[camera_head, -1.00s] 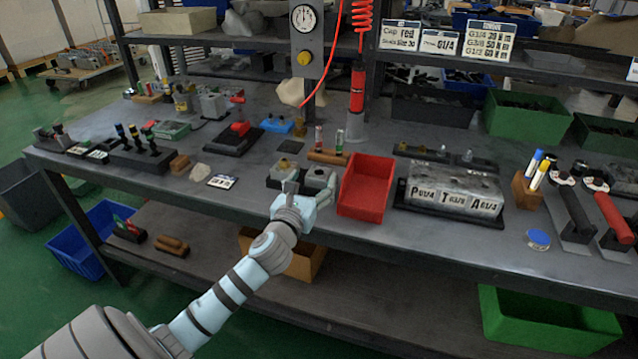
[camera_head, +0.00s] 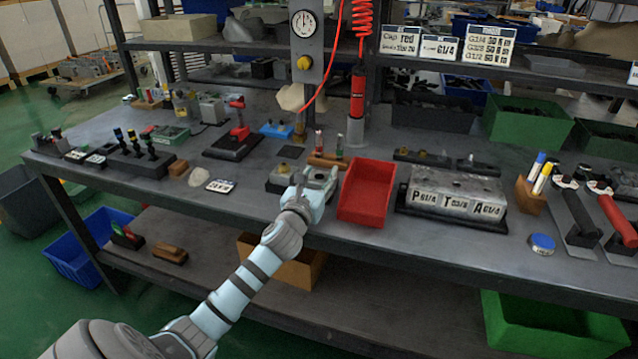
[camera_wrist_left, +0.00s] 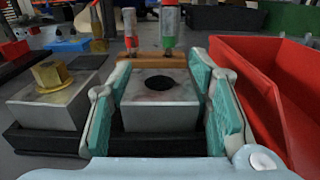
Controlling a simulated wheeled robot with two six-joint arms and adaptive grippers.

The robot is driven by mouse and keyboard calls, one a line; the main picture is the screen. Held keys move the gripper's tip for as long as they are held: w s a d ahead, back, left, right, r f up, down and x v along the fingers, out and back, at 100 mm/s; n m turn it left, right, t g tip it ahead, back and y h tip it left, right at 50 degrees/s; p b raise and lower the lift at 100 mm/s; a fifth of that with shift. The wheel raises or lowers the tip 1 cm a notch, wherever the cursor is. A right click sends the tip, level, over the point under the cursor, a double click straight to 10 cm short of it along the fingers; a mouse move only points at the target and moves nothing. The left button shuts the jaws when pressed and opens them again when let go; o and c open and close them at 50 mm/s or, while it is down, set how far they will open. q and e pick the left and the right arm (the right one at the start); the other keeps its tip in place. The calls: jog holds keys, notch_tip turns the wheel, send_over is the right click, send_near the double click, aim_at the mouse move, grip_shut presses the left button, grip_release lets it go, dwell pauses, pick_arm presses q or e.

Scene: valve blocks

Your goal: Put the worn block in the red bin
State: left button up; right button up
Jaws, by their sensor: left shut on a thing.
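My left gripper (camera_head: 318,182) is at the front of the bench, its two teal-padded fingers on either side of a grey metal block (camera_wrist_left: 160,98). The wrist view shows the block between the fingers (camera_wrist_left: 164,105), with a dark round hole and a faint reddish stain on top. It is gripped and sits at a dark base. A second grey block with a brass fitting (camera_wrist_left: 50,88) stands to its left on the same kind of base. The red bin (camera_head: 366,192) is just right of the gripper and appears empty; its wall also shows in the wrist view (camera_wrist_left: 262,85). My right gripper is out of view.
A wooden rack with small red and green-capped items (camera_head: 328,159) stands behind the blocks. A large valve block marked P, T, A (camera_head: 455,193) is right of the bin. A red air-hose tool (camera_head: 357,95) hangs behind.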

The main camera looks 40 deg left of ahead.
pick_arm(q)
notch_tip(320, 180, up, 9)
jog(key=p, duration=0.6)
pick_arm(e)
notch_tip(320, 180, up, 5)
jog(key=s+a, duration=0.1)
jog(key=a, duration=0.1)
pick_arm(q)
jog(key=s+d+r+m+g+h, duration=0.2)
jog(key=s+d+m+g+h, duration=0.5)
jog(key=s+d+m+h, duration=1.2)
jog(key=w+a+f+n+t+y, duration=0.1)
jog(key=w+a+n+t+y, duration=0.6)
jog(key=w+a+n+y, duration=1.2)
notch_tip(320, 180, down, 9)
jog(key=b, duration=0.5)
jog(key=shift+f, duration=0.4)
jog(key=shift+r, duration=0.1)
jog(key=shift+f, duration=0.2)
jog(key=o, duration=1.4)
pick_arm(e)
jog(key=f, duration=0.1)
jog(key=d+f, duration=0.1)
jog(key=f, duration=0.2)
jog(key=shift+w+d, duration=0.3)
